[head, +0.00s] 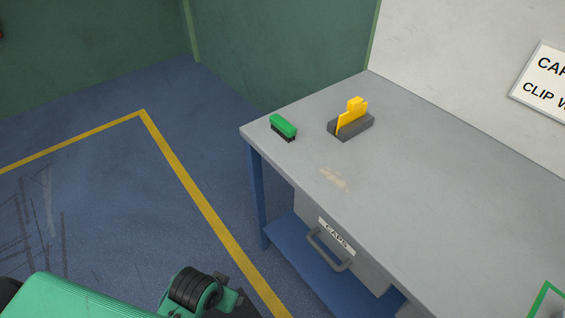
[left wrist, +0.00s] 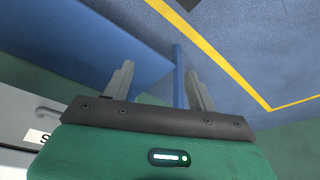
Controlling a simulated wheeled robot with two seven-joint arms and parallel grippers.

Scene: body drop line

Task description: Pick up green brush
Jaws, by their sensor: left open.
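The green brush (head: 284,126) with dark bristles lies on the grey workbench (head: 430,165), near its far left corner. My left arm shows at the bottom left of the head view, low and in front of the bench, well apart from the brush. In the left wrist view my left gripper (left wrist: 160,85) has its two grey fingers spread apart with nothing between them. The brush does not show in the left wrist view. My right gripper is in neither view.
A yellow tool (head: 352,116) stands in a dark grey block (head: 352,127) right of the brush. A pale smudge (head: 334,178) marks the benchtop. A drawer (head: 335,235) labelled CAPS hangs below, above a blue shelf (head: 300,258). The floor left of the bench is open.

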